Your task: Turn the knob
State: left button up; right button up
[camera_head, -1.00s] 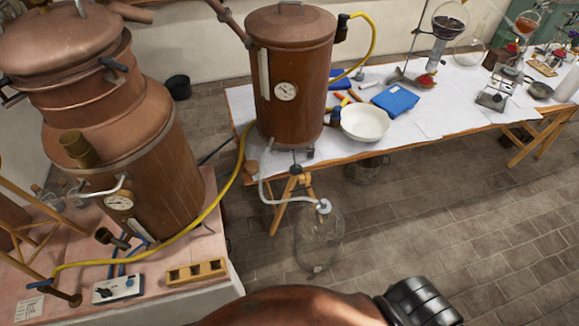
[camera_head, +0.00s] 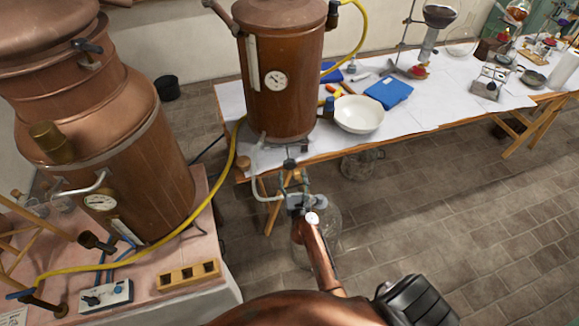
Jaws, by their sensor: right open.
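My right gripper (camera_head: 297,184) is open, held in front of the table's near edge, just below the upright copper vessel (camera_head: 283,90). In the picture it overlaps a small dark tap knob (camera_head: 290,164) under that vessel; I cannot tell whether they touch. A white control box (camera_head: 106,296) with a small dark knob (camera_head: 91,300) sits on the pink-topped bench at the lower left, well away from the gripper. My left gripper is not in view.
The white-covered table (camera_head: 420,115) holds a white bowl (camera_head: 359,114), a blue book (camera_head: 389,93) and glassware. A large copper still (camera_head: 110,150) stands left. A yellow hose (camera_head: 130,265) crosses the bench. A glass flask (camera_head: 328,232) is behind my arm. Floor at right is clear.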

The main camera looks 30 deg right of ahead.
aim_at(290, 167)
jog(key=x, duration=0.5)
jog(key=shift+w+f+b, duration=0.1)
jog(key=shift+b, duration=0.3)
jog(key=shift+w+d, duration=0.15)
jog(key=shift+w, duration=0.25)
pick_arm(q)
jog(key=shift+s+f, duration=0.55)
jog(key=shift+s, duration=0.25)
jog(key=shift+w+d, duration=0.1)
pick_arm(e)
jog(key=c, duration=1.2)
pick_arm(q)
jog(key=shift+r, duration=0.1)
pick_arm(e)
jog(key=shift+n, duration=0.3)
